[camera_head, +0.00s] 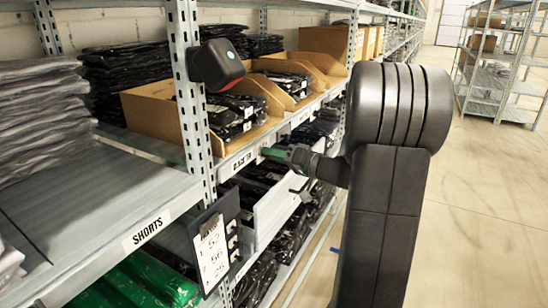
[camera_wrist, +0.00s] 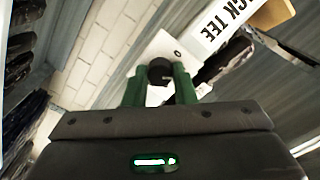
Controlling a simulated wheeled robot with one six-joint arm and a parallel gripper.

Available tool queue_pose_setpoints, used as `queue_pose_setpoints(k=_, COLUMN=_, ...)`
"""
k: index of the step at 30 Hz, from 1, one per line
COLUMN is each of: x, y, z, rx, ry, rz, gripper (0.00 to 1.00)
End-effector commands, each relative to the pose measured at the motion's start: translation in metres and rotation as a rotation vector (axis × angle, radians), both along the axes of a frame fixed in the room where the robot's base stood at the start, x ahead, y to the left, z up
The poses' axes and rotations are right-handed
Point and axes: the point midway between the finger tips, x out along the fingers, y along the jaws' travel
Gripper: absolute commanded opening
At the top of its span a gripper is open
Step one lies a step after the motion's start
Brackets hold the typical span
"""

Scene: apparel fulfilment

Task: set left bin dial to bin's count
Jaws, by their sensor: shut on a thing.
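Brown cardboard bins stand in a row on the middle shelf in the head view; the left bin (camera_head: 158,119) holds black bagged garments (camera_head: 232,114) with white labels. My gripper (camera_head: 268,153) is at the shelf's front edge below the bins. In the wrist view, the green fingers of my gripper (camera_wrist: 160,82) are closed around a small dark round dial knob (camera_wrist: 160,69). A white plate (camera_wrist: 164,45) sits behind the knob. The dial is hidden by my gripper in the head view.
A steel post (camera_head: 190,92) carries a black and red device (camera_head: 217,65) near the left bin. A clipboard (camera_head: 214,245) hangs below the shelf. A "CK TEE" label (camera_wrist: 225,20) is beside the plate. The aisle floor (camera_head: 480,220) at right is clear.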

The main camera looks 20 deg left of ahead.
Motion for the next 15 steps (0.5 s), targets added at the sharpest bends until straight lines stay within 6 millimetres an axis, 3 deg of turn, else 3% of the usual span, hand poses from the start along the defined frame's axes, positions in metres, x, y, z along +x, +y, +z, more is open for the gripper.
queue_pose_setpoints(k=15, x=0.0000, y=-0.0002, z=0.0000, rx=0.031, ry=0.410, rz=0.000, gripper=0.01)
